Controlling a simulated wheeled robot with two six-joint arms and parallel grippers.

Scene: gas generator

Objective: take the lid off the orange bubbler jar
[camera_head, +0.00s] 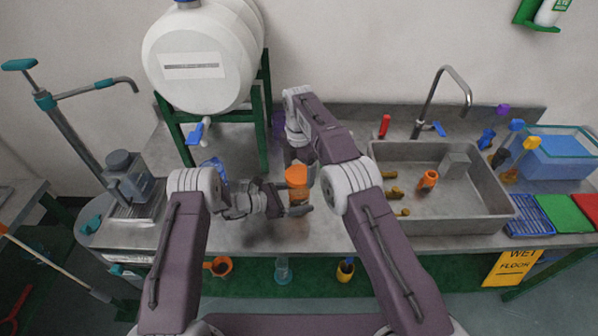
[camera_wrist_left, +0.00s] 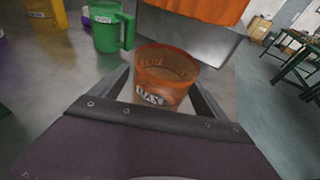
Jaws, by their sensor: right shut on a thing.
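The orange bubbler jar (camera_head: 297,196) is near the middle of the bench. In the left wrist view its translucent cup (camera_wrist_left: 163,85) has an open top and a printed label. My left gripper (camera_head: 286,208) has a finger on each side of the jar and appears closed on it. The orange lid (camera_head: 296,175) shows just above the jar; in the left wrist view it is a ribbed orange piece (camera_wrist_left: 212,9) above and apart from the rim.
A grey sink (camera_head: 455,228) with a tap (camera_head: 440,95) and several small objects is at the right. A white tank (camera_head: 205,55) on a green stand (camera_head: 264,130) is behind left. A green handled cup (camera_wrist_left: 110,28) and a yellow one (camera_wrist_left: 46,14) stand near the jar.

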